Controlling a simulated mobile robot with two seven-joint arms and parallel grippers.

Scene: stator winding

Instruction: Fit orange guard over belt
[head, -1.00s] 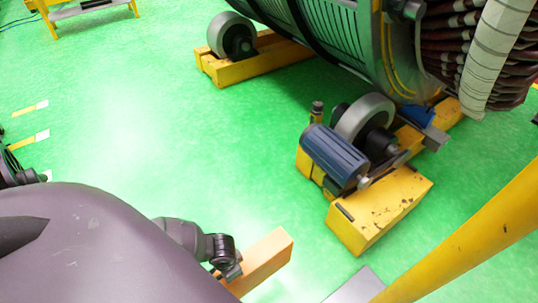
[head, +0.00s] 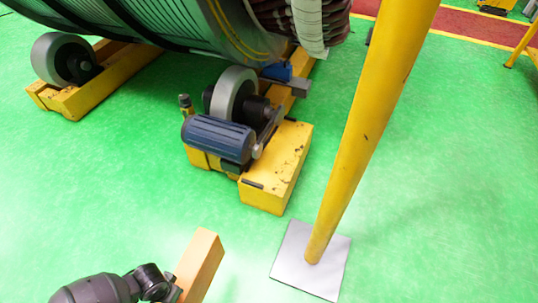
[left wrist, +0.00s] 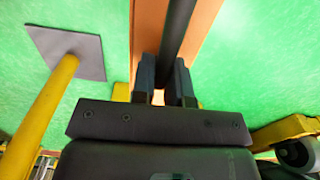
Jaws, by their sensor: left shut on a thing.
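The orange guard (head: 203,258) is a long box-like piece at the bottom of the head view, above the green floor. My left gripper (head: 174,285) is at its lower left end. In the left wrist view, the fingers of my left gripper (left wrist: 164,75) are shut on a dark bar that runs along the guard (left wrist: 205,25). The guard is apart from the blue motor (head: 217,139), which sits on a yellow block beside a grey roller wheel (head: 232,95). The belt is hard to make out; a dark strip lies at the motor's right end. My right gripper is out of view.
A yellow post (head: 360,130) stands on a grey floor plate (head: 325,275) right of the guard. The large stator (head: 175,22) rests on rollers at the back. Another roller wheel (head: 61,59) is at left. Green floor between guard and motor is clear.

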